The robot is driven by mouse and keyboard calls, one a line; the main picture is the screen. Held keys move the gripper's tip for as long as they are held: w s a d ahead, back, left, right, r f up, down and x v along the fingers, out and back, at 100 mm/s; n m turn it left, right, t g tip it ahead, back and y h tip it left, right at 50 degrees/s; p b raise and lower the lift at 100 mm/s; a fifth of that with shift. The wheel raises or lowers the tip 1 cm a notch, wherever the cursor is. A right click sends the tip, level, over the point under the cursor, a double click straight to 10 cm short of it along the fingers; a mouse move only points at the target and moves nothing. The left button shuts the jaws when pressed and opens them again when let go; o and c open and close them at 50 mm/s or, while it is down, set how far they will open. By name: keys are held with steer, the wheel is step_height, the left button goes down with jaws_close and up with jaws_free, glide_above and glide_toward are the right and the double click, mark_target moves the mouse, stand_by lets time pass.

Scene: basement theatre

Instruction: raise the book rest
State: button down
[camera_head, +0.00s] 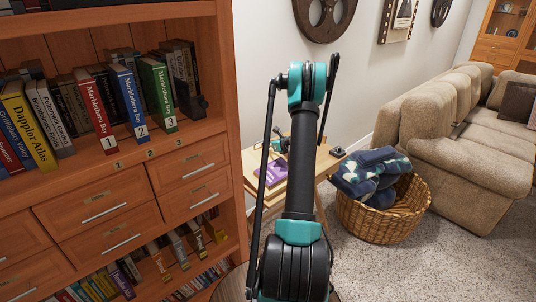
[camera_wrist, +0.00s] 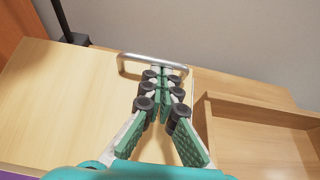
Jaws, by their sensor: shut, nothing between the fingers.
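A light wooden board (camera_wrist: 55,95) fills the left and middle of the wrist view; I take it to be the book rest. A metal loop (camera_wrist: 128,66) stands at its far edge. My gripper (camera_wrist: 163,76) is shut and empty, its fingertips close together at the loop. I cannot tell whether they touch it. In the head view the wooden table (camera_head: 325,163) is partly behind my arm, with a purple book (camera_head: 272,168) on its left part. My gripper there is mostly hidden by the arm, so the board's tilt is unclear.
A shallow wooden compartment (camera_wrist: 262,140) lies right of the board. A bookcase (camera_head: 215,60) with numbered books stands at left. A wicker basket (camera_head: 385,222) of blue blankets (camera_head: 370,170) stands right of the table, near a beige sofa (camera_head: 455,165). Carpet at lower right is clear.

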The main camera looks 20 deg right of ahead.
steer(key=s+r, duration=0.2)
steer(key=r, duration=0.1)
steer(key=d+r, duration=0.1)
steer(key=r, duration=0.1)
steer(key=shift+s+r, duration=0.1)
steer(key=shift+s, duration=0.3)
steer(key=shift+s+d+r, duration=0.25)
steer(key=shift+s+r, duration=0.45)
steer(key=shift+r, duration=0.1)
steer(key=v, duration=1.2)
